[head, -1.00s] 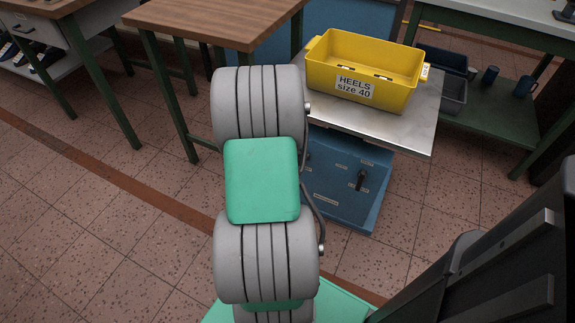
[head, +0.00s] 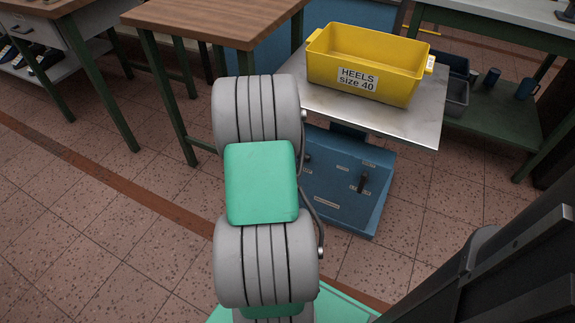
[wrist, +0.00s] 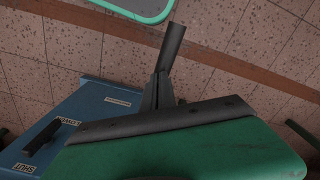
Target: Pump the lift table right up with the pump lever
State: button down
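The lift table's steel top (head: 405,122) carries a yellow bin and stands raised over its blue base (head: 340,205), with a dark gap and column showing between them. A small black handle (head: 363,183) is on the base; in the wrist view a black handle (wrist: 42,137) lies by labels reading LOWER and SHUT. The pump lever, a dark bar (wrist: 174,42), shows in the wrist view. My gripper (wrist: 158,90) has its dark fingers closed around the bar, which sticks out past the tips. In the head view my arm hides the gripper and lever.
The yellow bin (head: 365,65) is labelled HEELS size 40. A wooden-topped table (head: 215,18) stands left of the lift table. A green-framed bench (head: 505,125) with dark bins and mugs on its shelf is at the right. Tiled floor (head: 100,230) is clear at the left.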

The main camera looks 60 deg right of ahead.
notch_tip(320, 180, up, 13)
jog(key=d+p, duration=0.2)
jog(key=p, duration=0.7)
jog(key=shift+w+d+r+p, duration=0.2)
jog(key=shift+d+p, duration=0.1)
